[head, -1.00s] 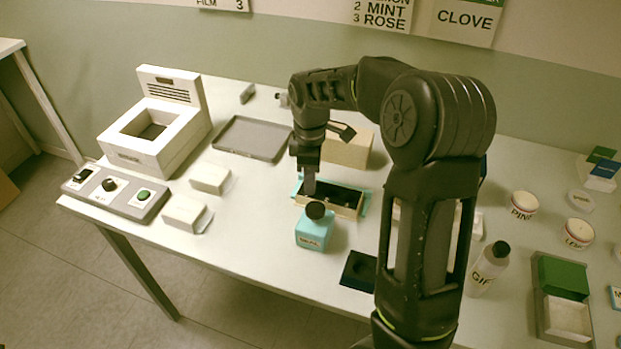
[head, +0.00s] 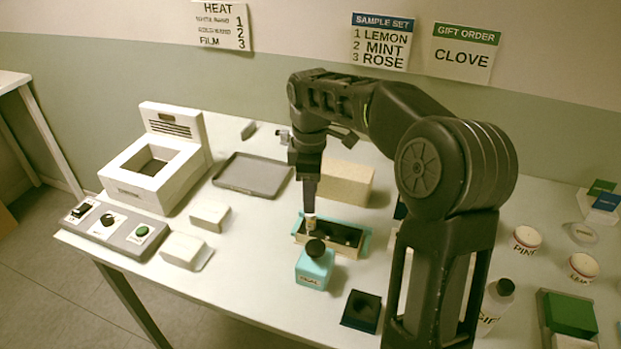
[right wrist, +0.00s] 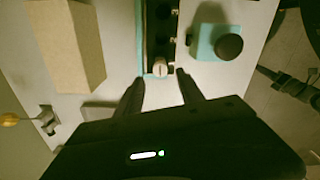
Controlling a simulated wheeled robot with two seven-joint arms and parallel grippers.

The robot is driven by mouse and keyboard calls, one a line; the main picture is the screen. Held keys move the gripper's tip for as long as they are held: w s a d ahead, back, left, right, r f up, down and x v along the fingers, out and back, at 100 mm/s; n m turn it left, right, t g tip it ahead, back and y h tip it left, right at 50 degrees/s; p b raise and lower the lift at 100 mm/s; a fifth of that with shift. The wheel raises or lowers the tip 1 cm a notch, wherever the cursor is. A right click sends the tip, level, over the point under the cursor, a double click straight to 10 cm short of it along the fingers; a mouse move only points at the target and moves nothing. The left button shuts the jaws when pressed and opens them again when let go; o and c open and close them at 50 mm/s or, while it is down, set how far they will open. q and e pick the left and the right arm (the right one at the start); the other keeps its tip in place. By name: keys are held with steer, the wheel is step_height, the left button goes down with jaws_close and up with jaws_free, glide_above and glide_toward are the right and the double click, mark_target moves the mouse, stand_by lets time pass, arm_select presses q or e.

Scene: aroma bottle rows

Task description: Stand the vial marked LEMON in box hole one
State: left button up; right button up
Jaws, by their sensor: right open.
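The box (head: 348,250) is a narrow tray with pale sides and a dark, holed insert on a teal mat. A small vial with a pale top (right wrist: 160,68) stands upright in the box's left end hole as the head view shows it. No label on it is readable. My right gripper (head: 310,213) points down just above that end. In the right wrist view its two fingers (right wrist: 160,78) are apart, on either side of the vial's top, with gaps visible. My left gripper is not in view.
A teal bottle with a black ball cap (head: 314,268) stands close in front of the box. A tan block (head: 345,184) is behind it, and a dark square holder (head: 361,311) is at front right. A grey tray (head: 252,176) lies left. A wall sign (head: 382,42) lists 1 LEMON, 2 MINT, 3 ROSE.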

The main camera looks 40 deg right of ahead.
steer(key=shift+r, duration=2.35)
